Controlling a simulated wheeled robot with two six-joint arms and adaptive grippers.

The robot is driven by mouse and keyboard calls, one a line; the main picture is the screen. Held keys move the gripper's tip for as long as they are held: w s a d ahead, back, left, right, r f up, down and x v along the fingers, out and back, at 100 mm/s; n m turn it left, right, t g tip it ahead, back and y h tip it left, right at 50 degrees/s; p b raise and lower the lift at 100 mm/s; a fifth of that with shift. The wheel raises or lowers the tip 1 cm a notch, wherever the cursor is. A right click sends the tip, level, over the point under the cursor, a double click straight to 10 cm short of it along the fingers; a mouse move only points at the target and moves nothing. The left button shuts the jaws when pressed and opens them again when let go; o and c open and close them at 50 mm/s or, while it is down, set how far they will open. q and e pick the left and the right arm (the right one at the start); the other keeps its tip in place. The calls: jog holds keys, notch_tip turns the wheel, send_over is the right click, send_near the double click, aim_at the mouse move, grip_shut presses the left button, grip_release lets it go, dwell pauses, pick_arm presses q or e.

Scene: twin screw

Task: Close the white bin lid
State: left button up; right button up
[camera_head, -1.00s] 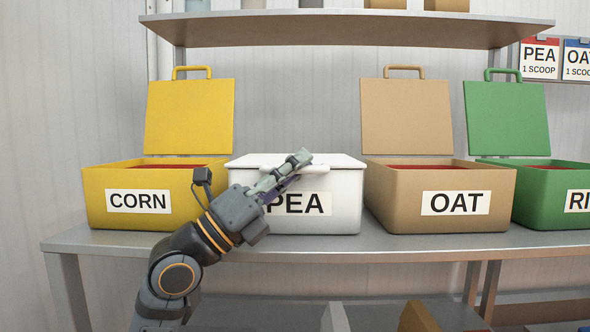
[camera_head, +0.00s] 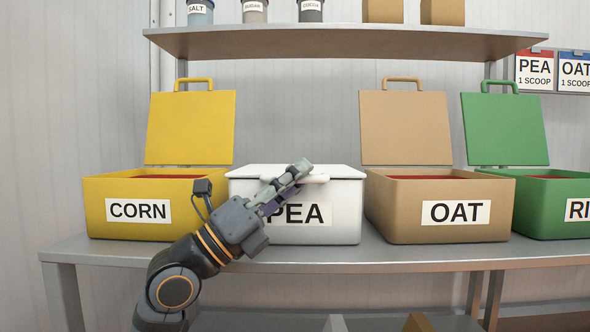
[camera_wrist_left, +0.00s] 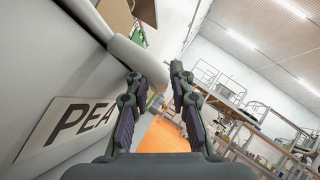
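The white bin (camera_head: 345,215) labelled PEA stands on the bench between the yellow and tan bins. Its white lid (camera_head: 345,172) lies flat across the top and looks shut, with a handle lip (camera_head: 318,179) at its front edge. My left gripper (camera_head: 298,172) is in front of the bin, pointing up and right across the lip and partly covering the label. My right gripper is not in view.
The yellow CORN bin (camera_head: 185,220), tan OAT bin (camera_head: 385,215) and green bin (camera_head: 540,215) have upright open lids. All stand on a grey bench (camera_head: 330,260). A shelf (camera_head: 340,42) with jars and boxes is above. The space before the bench looks free.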

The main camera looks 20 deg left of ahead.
pick_arm(q)
notch_tip(320, 180, up, 10)
jog(key=shift+f, duration=0.2)
jog(key=shift+w, duration=0.15)
